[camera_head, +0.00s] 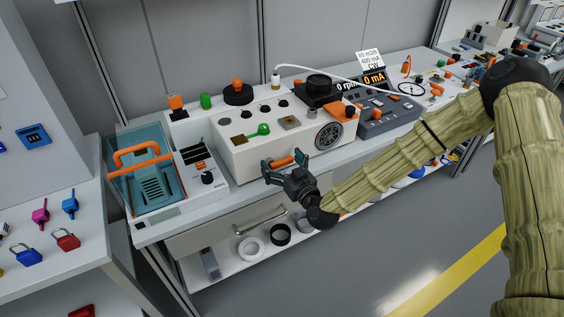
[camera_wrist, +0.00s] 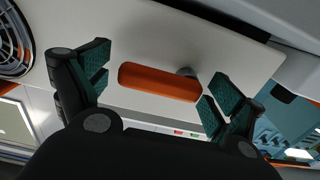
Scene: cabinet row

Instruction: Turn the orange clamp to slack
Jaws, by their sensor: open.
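The orange clamp (camera_head: 283,162) is a bar-shaped handle on the front face of the white box-shaped device (camera_head: 240,155) in the head view. In the wrist view the clamp (camera_wrist: 160,82) lies nearly crosswise, tilted slightly down to the right, with a grey pivot near its right end. My gripper (camera_head: 284,170) is open in front of it. In the wrist view my gripper's green-padded fingers (camera_wrist: 155,90) stand one on each side of the handle, beyond its two ends. A gap shows at the left end; the right finger is close to the other end, and contact cannot be told.
A fan grille (camera_head: 329,136) is right of the clamp. A blue tray unit with an orange handle (camera_head: 141,153) stands to the left. Grey meters (camera_head: 385,112) stand to the right. A drawer handle (camera_head: 260,220) is below. The floor in front is clear.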

